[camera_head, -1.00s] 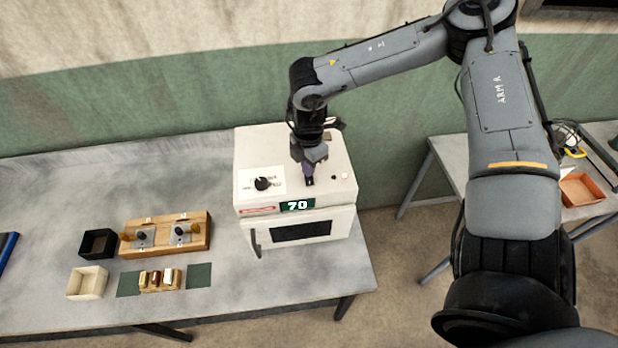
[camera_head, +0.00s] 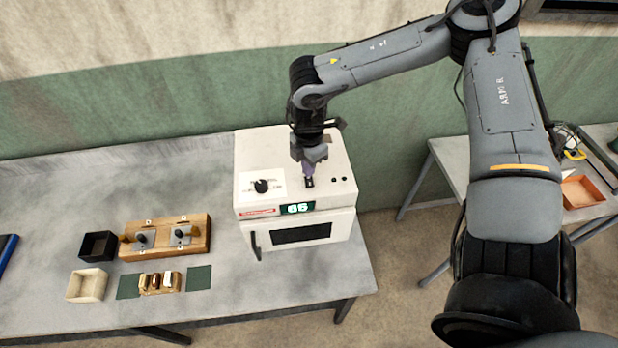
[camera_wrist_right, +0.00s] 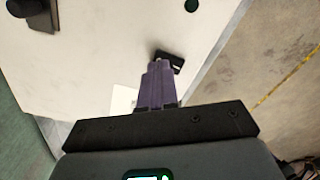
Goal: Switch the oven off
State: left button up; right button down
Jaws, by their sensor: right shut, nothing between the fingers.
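The white oven (camera_head: 250,160) stands on the grey bench, its door closed. Its front display (camera_head: 297,208) is lit and appears to read 66. A black switch (camera_head: 309,183) sits on its top, and shows in the wrist view (camera_wrist_right: 173,64) too. My right gripper (camera_head: 308,174) points down with its purple fingers shut and empty. In the wrist view its fingertips (camera_wrist_right: 157,61) are right at the switch, partly covering it; I cannot tell if they touch. Two small indicators (camera_head: 339,180) right of the switch are dark. My left gripper is not in view.
A black knob (camera_head: 261,186) sits on a white label on the oven's top left. A wooden fixture (camera_head: 195,240), a black box (camera_head: 98,245) and a cream box (camera_head: 88,285) lie left on the bench. An orange tray (camera_head: 582,194) is on the right table.

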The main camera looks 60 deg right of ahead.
jog(key=shift+r+p, duration=1.3)
jog(key=shift+r, duration=1.3)
